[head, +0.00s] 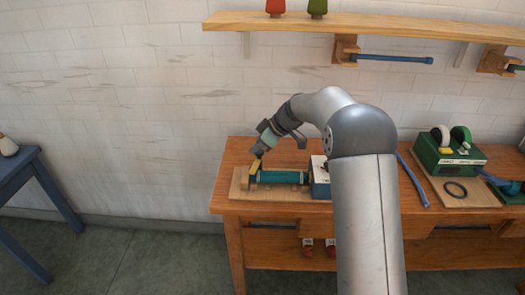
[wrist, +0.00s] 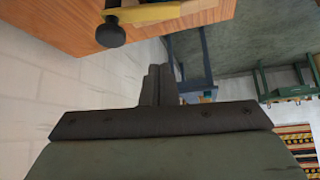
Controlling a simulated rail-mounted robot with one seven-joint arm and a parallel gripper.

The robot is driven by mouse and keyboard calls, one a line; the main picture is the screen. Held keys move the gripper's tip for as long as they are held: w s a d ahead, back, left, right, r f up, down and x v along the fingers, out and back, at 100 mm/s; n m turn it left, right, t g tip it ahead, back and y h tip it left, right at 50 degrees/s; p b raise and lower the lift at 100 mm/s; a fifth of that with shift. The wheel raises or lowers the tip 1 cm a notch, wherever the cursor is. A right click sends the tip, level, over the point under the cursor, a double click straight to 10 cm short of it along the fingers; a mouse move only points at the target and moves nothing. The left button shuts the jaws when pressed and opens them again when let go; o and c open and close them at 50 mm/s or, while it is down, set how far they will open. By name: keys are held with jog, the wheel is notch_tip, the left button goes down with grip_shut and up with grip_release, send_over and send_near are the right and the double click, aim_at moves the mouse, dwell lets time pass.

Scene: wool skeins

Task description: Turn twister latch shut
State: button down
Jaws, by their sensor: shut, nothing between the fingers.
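The twister (head: 283,177) lies on a wooden board on the workbench, a teal cylinder with a blue-and-white box at its right end. A yellow latch bar (head: 255,165) stands tilted at its left end. In the wrist view the yellow latch bar (wrist: 150,14) shows at the top with a black knob (wrist: 110,35). My gripper (head: 259,153) is at the latch's upper end in the head view; whether it touches is too small to tell. In the wrist view my gripper (wrist: 160,72) is shut and empty, with the bar and knob apart from the fingertips.
The workbench (head: 228,203) carries a green machine (head: 450,158) with spools, a black ring (head: 455,189) and a blue rod (head: 413,180) on the right. A shelf (head: 390,24) hangs above. A blue table (head: 20,165) stands at the left, with open floor between.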

aim_at(256, 161)
jog(key=p+x, duration=0.1)
jog(key=x, duration=0.7)
jog(key=shift+a+f+p, duration=0.2)
jog(key=shift+a+p, duration=0.1)
jog(key=shift+p, duration=0.1)
jog(key=shift+d+f, duration=0.15)
jog(key=shift+f, duration=0.1)
jog(key=shift+s+d+r+p, duration=0.1)
jog(key=shift+s+d+p, duration=0.15)
jog(key=shift+d, duration=0.3)
jog(key=shift+s+d+p, duration=0.1)
jog(key=shift+d+p, duration=0.2)
jog(key=shift+d, duration=0.3)
jog(key=shift+s+d, duration=0.15)
jog(key=shift+d, duration=0.3)
